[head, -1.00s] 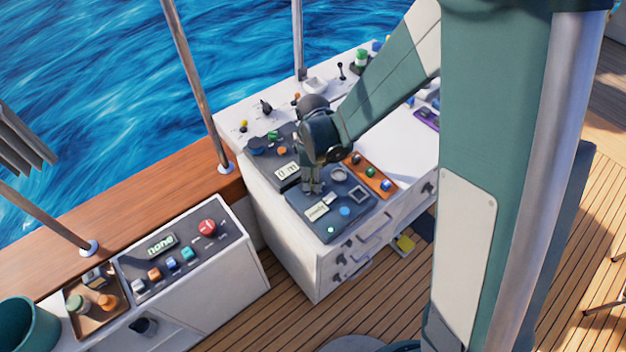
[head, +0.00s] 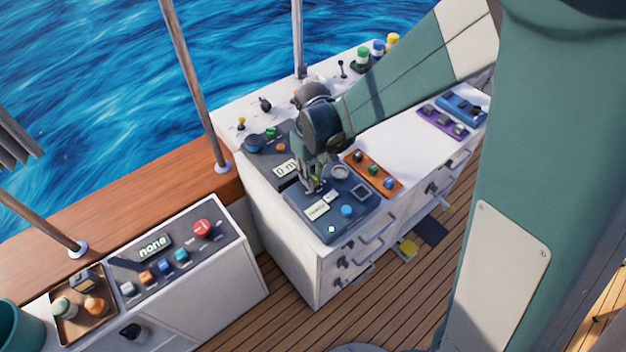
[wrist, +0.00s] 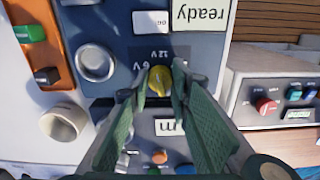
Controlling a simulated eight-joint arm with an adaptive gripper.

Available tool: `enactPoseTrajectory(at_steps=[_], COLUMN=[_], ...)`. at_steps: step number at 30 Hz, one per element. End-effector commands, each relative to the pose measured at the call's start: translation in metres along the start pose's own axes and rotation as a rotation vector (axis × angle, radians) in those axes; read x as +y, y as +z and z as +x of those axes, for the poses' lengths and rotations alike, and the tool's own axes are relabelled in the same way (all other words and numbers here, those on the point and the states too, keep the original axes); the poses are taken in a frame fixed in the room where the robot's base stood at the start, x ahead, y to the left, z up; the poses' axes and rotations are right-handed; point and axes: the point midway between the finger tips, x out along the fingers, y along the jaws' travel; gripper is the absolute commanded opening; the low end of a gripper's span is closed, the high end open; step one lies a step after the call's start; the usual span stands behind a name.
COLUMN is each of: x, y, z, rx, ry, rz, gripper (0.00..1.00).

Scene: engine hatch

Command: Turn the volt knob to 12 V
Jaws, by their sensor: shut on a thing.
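The volt knob (wrist: 160,80) is a yellow knob on a dark blue panel (wrist: 115,50), with "12V" and "6V" printed beside it in the wrist view. The 12V mark sits just above the knob and the 6V mark to its upper left. My gripper (wrist: 159,86) is shut on the knob, one finger on each side. The knob's pointer is too small to read. In the head view my gripper (head: 313,186) points down at the blue panel (head: 335,232), and its fingers mostly hide the knob. A display (wrist: 200,14) on the panel reads "ready".
A round grey ring (wrist: 95,62) lies left of the knob in the wrist view. An orange strip with buttons (head: 352,156) is beside the panel. A dark panel with a display (head: 286,168) adjoins behind. A separate console with a red button (head: 202,229) stands to the left.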

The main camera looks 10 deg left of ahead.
Motion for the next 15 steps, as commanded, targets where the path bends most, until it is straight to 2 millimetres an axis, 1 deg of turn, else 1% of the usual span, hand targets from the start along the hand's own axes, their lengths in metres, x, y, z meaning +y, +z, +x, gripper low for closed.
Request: enactPoseTrajectory(at_steps=[6,15], x=[0.0001,0.0002], y=[-0.0005,-0.0006], z=[0.0006,-0.0002], rx=[0.001,0.001], ry=[0.0,0.0], rz=[0.135,0.214], gripper=[0.08,0.08])
